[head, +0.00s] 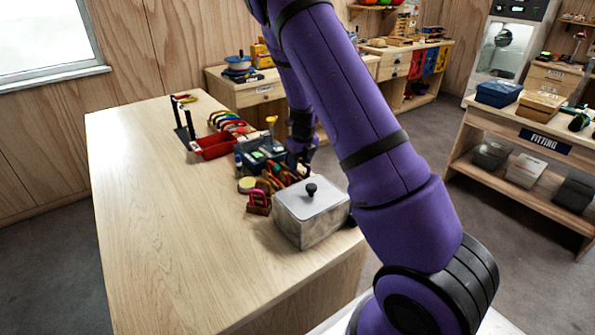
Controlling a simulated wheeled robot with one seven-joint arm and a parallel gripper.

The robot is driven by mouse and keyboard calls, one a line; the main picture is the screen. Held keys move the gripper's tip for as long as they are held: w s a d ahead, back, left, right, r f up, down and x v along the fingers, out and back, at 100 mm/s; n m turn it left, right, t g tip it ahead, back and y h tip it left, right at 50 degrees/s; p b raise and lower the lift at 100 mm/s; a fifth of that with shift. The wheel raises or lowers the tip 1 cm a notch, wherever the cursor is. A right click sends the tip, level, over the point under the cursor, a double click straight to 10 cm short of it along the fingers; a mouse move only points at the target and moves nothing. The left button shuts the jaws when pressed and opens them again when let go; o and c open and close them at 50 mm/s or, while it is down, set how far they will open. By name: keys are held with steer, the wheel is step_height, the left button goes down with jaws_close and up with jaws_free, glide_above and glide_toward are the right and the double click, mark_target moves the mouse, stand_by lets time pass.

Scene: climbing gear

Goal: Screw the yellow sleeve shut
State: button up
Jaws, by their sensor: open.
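My gripper (303,160) points down at the right edge of the wooden table, partly hidden behind my own purple arm. It is open, with nothing visibly held. Just left of it stands a dark fixture with green parts (256,156). A small upright yellow piece (271,121) rises at the fixture's back, apart from my gripper; I cannot tell whether it is the yellow sleeve. No sleeve or thread can be made out clearly at this size.
A red tray (217,149) with several coloured carabiners and a black stand (186,130) are farther back. A lidded grey box (311,213) and a pink padlock-like item (258,199) stand in front of the fixture. The table's left and front are clear.

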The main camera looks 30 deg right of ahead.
steer(key=shift+d, duration=0.55)
steer(key=shift+r, duration=1.4)
steer(key=shift+a, duration=0.2)
steer(key=shift+a, duration=0.55)
steer(key=shift+f, duration=1.45)
steer(key=shift+d, duration=0.65)
